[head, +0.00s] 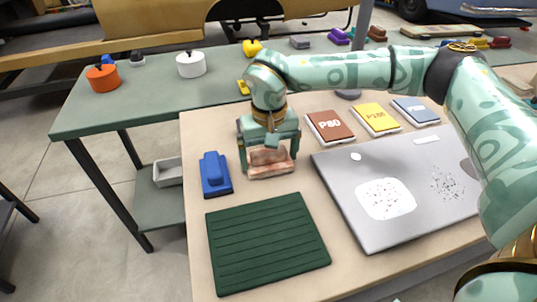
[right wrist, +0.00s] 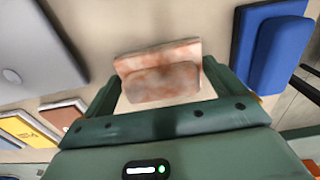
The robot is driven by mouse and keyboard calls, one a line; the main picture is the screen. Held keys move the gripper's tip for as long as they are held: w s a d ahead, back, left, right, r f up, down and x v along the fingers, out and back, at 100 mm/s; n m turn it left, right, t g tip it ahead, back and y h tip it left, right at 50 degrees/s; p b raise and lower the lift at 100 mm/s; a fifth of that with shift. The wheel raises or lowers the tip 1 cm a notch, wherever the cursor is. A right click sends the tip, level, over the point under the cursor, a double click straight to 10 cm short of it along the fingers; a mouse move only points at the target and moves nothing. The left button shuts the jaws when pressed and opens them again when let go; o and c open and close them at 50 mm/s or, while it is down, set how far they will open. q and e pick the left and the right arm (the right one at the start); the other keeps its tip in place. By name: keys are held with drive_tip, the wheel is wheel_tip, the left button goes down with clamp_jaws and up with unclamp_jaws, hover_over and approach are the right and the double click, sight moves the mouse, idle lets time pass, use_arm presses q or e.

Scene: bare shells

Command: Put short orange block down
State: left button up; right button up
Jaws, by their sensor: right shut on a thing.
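The short orange block (head: 271,164) is a mottled orange-pink, stepped piece at the left part of the beige tabletop. In the right wrist view the block (right wrist: 158,70) lies between the finger ends. My right gripper (head: 268,167) points down and is shut on the block, one finger at each end. The block is low, at or very near the tabletop; I cannot tell whether it touches. My left gripper is not in view.
A blue stepped block (head: 214,173) stands close left of the gripper. A dark green ribbed mat (head: 267,243) lies in front, a grey panel (head: 340,190) to the right. Brown (head: 330,127), yellow (head: 375,119) and blue (head: 415,111) cards lie behind. Bare tabletop separates these.

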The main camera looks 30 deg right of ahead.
sight(269, 152)
drive_tip(key=o, duration=0.5)
drive_tip(key=shift+f, duration=0.1)
use_arm(q)
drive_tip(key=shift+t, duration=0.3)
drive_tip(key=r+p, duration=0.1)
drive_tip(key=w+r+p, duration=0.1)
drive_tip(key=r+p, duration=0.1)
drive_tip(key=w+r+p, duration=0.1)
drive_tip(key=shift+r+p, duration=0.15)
drive_tip(key=shift+p, duration=0.2)
use_arm(e)
wheel_tip(269, 152, up, 12)
drive_tip(key=shift+r, duration=0.15)
